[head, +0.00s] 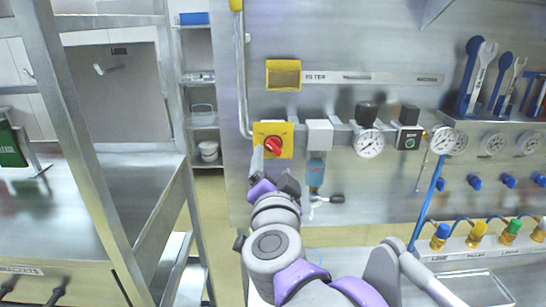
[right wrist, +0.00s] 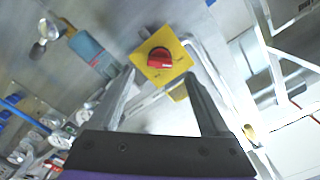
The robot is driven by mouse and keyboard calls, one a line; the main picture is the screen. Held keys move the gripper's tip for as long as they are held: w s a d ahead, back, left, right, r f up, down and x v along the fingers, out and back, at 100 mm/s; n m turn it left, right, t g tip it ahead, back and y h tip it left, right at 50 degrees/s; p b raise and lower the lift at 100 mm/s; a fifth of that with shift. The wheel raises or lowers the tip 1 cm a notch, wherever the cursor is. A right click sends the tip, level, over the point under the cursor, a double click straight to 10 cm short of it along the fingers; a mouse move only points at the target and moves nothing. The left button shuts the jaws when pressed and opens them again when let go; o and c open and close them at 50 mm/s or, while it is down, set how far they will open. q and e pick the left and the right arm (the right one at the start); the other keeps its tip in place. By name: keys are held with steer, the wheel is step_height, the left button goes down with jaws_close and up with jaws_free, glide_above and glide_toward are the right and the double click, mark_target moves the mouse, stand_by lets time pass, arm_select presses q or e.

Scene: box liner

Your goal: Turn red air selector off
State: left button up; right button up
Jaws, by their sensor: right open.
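The red air selector (head: 272,146) is a red knob on a square yellow plate (head: 285,132), mounted on the steel panel. In the right wrist view the red knob (right wrist: 160,58) sits on its yellow plate (right wrist: 180,50) just beyond and between the fingertips. My right gripper (head: 268,172) is just below the knob in the head view; the wrist view shows its two fingers (right wrist: 160,82) apart with nothing between them. I cannot tell whether a fingertip touches the plate. My left gripper is not in view.
Right of the selector are a grey box (head: 319,134), a blue-bowled filter (head: 316,172) and a pressure gauge (head: 369,142). A yellow frame (head: 283,75) is above. A blue hose (head: 428,200) hangs at right. A metal post (head: 90,150) stands at left.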

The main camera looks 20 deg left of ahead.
steer(key=v, duration=0.5)
steer(key=s+d+f+n+g+y+p, duration=0.1)
steer(key=s+d+f+n+g, duration=0.2)
steer(key=d+f, duration=0.6)
steer(key=s+d+f+n+g+p, duration=0.1)
steer(key=d+f+n+g, duration=0.3)
steer(key=f, duration=0.8)
steer(key=s+d+f+m+g+h+p, duration=0.1)
steer(key=s+d+f+g+h, duration=0.4)
steer(key=s+d+f, duration=0.7)
steer(key=d+f+h, duration=0.1)
steer(key=d+f, duration=0.2)
steer(key=d, duration=0.1)
steer(key=shift+d+f, duration=0.2)
steer(key=shift+f, duration=0.05)
